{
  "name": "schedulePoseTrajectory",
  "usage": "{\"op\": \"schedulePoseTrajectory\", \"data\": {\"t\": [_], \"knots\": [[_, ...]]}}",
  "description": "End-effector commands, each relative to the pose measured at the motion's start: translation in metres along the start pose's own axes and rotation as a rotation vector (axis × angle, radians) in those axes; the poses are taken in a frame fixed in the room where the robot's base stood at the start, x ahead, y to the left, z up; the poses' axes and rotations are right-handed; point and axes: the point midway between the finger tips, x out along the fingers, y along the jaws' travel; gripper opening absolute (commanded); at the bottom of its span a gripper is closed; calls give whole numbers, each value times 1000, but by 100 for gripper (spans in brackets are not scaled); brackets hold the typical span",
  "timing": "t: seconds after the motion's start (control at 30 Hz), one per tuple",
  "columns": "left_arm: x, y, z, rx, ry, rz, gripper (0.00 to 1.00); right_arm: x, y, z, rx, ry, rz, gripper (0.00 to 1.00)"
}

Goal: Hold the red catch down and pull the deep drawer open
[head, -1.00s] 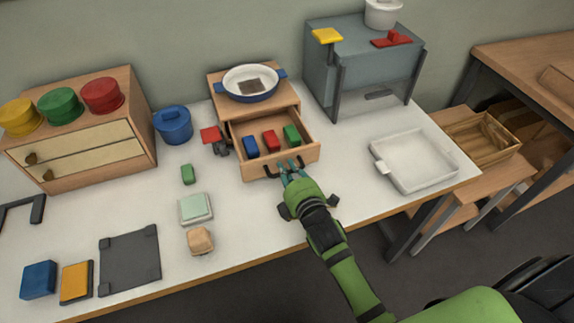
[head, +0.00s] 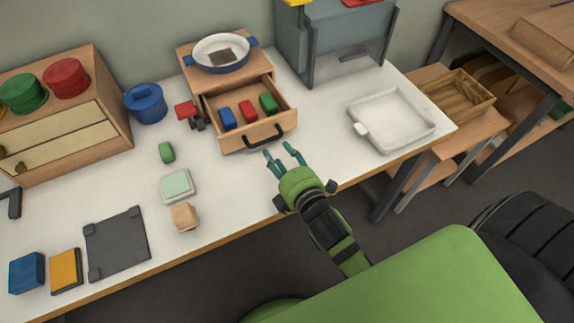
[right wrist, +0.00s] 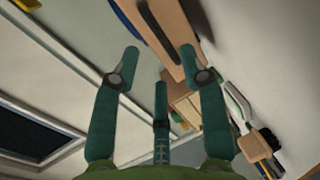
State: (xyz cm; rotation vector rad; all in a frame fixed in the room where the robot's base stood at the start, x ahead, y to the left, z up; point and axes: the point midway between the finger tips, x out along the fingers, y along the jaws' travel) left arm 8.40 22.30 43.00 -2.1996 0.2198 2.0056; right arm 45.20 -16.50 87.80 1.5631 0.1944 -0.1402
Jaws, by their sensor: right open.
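The deep drawer (head: 287,118) stands pulled out of the small wooden cabinet (head: 190,66). It holds a blue block (head: 227,119), a red block (head: 248,111) and a green block (head: 268,104). Its dark bar handle (head: 263,136) is on the front. The red catch (head: 185,109) is on a dark mount at the cabinet's left side; I cannot tell whether it is pressed down. No gripper is on it. My right gripper (head: 277,150) is open and empty, just in front of the handle and apart from it. It also shows in the right wrist view (right wrist: 160,53). My left gripper is not in view.
A blue-rimmed pan (head: 222,52) sits on the cabinet. A blue pot (head: 146,103) stands to the left, a white tray (head: 395,122) to the right. A green block (head: 166,152), a pale green box (head: 177,186) and a tan block (head: 185,216) lie on the table left of my gripper.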

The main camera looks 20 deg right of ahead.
Motion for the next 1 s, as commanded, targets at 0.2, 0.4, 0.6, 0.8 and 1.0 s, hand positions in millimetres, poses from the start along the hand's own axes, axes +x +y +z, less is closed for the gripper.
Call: {"op": "schedulePoseTrajectory", "data": {"t": [0.2, 0.4, 0.6, 0.8, 1.0], "knots": [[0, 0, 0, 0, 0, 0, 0, -33, 0, 0, 0, 1, -1, 44], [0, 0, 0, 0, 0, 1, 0, -42, 0, 0, 0, 1, 1, 44], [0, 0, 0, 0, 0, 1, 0, -42, 1, 0, 1, 1, 1, 44], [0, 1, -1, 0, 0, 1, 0, -42, 1, 0, 1, 0, 1, 44], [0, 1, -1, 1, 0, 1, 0, -43, -3, 3, 43, -11, -26, 44]]}}
